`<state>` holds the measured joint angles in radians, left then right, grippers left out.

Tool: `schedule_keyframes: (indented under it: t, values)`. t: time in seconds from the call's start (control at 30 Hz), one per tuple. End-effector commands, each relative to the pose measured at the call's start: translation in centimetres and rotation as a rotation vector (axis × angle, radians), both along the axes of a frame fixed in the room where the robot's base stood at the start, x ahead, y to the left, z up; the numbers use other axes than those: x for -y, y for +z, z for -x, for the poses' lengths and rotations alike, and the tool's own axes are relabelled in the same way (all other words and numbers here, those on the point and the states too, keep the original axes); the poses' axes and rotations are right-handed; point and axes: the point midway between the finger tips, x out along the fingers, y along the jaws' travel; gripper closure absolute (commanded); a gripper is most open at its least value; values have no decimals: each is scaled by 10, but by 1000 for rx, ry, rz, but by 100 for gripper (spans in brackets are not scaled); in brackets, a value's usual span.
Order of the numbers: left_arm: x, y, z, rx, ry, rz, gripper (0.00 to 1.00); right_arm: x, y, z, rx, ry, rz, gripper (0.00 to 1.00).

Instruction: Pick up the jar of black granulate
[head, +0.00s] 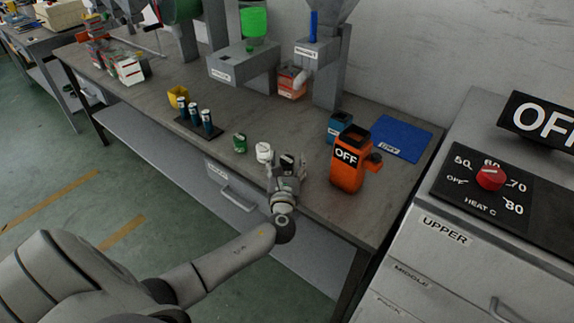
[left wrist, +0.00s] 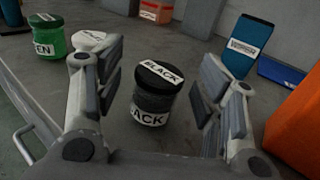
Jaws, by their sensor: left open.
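In the left wrist view, the jar of black granulate (left wrist: 156,92) stands upright on the bench, with a black lid and white labels reading BLACK. My left gripper (left wrist: 160,95) is open, with one finger on each side of the jar. I see a gap between the jar and both fingers. In the head view my left gripper (head: 286,168) is over the bench near its front edge, and the black jar (head: 287,160) is mostly hidden behind the fingers. My right gripper is not in view.
A white-lidded jar (head: 264,152) and a green jar (head: 240,143) stand left of the gripper. An orange OFF container (head: 348,161) stands close on the right, with a blue box (head: 339,123) and a blue mat (head: 402,138) behind.

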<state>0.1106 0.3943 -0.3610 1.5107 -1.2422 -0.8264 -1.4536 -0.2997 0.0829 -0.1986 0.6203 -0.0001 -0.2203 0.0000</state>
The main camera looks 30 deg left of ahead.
Motion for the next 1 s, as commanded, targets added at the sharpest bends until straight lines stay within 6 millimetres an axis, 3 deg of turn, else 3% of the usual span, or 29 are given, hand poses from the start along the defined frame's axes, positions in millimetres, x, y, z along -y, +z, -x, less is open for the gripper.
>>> schedule_keyframes:
  t: [0.13, 0.37, 0.8, 1.0]
  values:
    - [-6, 0, -10, 0, 1, 1, 37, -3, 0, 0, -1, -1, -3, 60]
    - [-6, 0, -11, 0, 0, 1, 37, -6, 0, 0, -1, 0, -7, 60]
    - [-6, 0, -11, 0, 0, 1, 89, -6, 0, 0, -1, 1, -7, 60]
    - [-6, 0, -11, 0, 0, 1, 89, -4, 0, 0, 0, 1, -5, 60]
